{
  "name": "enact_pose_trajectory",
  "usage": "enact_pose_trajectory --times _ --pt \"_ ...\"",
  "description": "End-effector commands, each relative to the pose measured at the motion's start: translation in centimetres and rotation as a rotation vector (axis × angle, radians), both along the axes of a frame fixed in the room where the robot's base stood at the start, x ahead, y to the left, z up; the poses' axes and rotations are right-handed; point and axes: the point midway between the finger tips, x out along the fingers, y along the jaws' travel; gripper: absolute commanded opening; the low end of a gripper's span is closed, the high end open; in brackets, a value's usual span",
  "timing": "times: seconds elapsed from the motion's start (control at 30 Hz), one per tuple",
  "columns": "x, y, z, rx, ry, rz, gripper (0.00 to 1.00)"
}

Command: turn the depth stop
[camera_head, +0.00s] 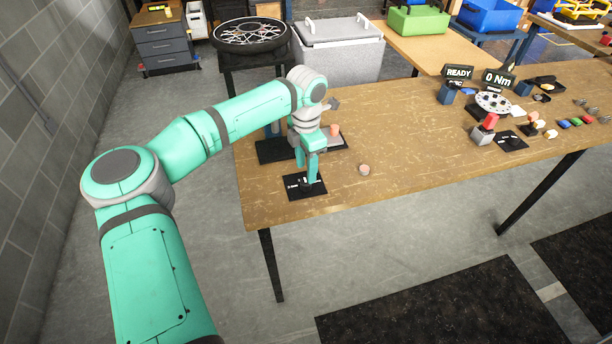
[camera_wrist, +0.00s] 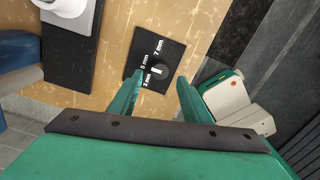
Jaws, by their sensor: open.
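The depth stop is a small black plate (camera_head: 291,193) near the left front edge of the wooden workbench. The wrist view shows its plate (camera_wrist: 176,52) with white marks 3 mm, 5 mm and 7 mm, and a dark round knob (camera_wrist: 158,71) with a short white bar. I cannot tell which mark the bar points to. My gripper (camera_head: 311,181) points down over the plate. In the wrist view my gripper (camera_wrist: 159,78) is open, with one finger on each side of the knob. I see no clear contact.
A machine with a dark base (camera_head: 272,151) stands just behind the plate. A small pinkish round piece (camera_head: 364,169) lies to the right. The bench middle (camera_head: 410,135) is clear. READY (camera_head: 458,72) and 0 Nm (camera_head: 497,77) signs stand farther right among several small items.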

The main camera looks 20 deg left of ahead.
Motion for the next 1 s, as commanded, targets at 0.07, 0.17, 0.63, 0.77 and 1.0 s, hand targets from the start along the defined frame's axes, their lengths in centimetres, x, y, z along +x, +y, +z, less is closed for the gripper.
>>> enact_pose_trajectory --times 0.07,0.17,0.63,0.77,1.0 --pt "0.0 0.1 1.5 0.002 -0.001 0.0 0.44" --pt "0.0 0.0 3.1 0.001 -0.001 0.0 0.44" --pt "0.0 0.1 5.1 0.0 0.001 0.002 0.44" --pt "0.0 0.1 5.1 0.0 0.001 0.001 0.44" --pt "0.0 -1.1 4.7 -0.024 0.001 -0.009 0.44"
